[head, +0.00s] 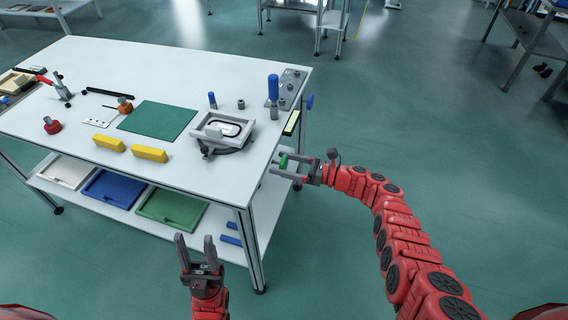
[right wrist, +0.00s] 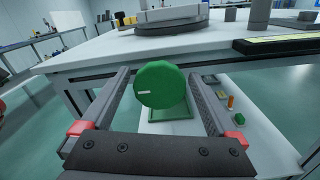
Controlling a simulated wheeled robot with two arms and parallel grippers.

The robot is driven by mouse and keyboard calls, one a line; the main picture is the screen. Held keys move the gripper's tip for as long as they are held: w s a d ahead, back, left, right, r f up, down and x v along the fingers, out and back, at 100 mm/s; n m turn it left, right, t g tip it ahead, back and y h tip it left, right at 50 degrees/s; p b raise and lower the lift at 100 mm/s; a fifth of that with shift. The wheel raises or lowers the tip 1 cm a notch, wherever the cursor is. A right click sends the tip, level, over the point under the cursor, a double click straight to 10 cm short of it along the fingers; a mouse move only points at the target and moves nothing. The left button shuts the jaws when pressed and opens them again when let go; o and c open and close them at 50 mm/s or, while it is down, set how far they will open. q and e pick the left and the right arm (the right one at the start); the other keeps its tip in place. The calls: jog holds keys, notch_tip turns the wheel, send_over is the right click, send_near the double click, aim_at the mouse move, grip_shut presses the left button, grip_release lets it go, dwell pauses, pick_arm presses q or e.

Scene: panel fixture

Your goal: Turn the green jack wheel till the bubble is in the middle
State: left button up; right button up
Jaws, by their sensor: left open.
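The green jack wheel (right wrist: 160,85) is a round disc with a small white mark on its face. It is below the table's edge, and in the head view the wheel (head: 283,161) is partly hidden. My right gripper (right wrist: 159,78) has its fingers spread on either side of the wheel; I see no clear grip on it. It also shows in the head view (head: 275,166). A pale yellow-green level vial (head: 291,123) lies on the table's right edge and shows in the right wrist view (right wrist: 286,44); its bubble is too small to make out. My left gripper (head: 195,242) is open and empty in front of the table.
The white table (head: 90,60) carries a grey framed fixture (head: 209,130), a blue-handled post (head: 273,88), yellow blocks (head: 150,154) and a green mat (head: 158,119). Trays (head: 171,208) sit on its lower shelf. The floor right of the table is clear.

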jog(key=c, duration=1.2)
jog(key=shift+n, duration=0.3)
